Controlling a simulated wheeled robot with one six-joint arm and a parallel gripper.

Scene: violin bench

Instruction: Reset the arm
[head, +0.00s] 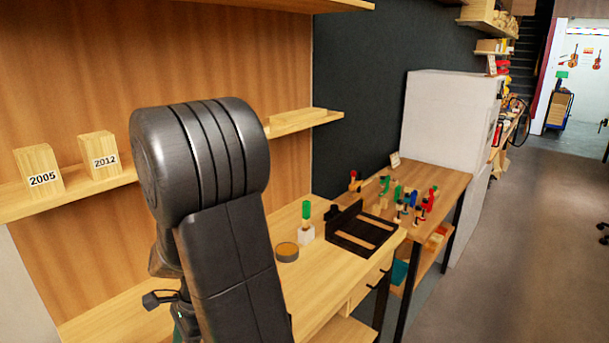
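My arm rises large and dark in the left middle of the head view, bent at a thick ribbed joint in front of the bench. What seems to be part of my gripper (162,299) shows low at the left, beside the lower arm link and over the bench top. The arm hides most of it, so I cannot see both fingers or whether it holds anything.
On the wooden bench (335,282) are a round tin (287,252), a green-handled tool in a white block (306,234) and a black tray (362,230). Blocks marked 2005 (40,168) and 2012 (100,155) stand on a shelf. A side table (432,178) holds several clamps. Floor at right is clear.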

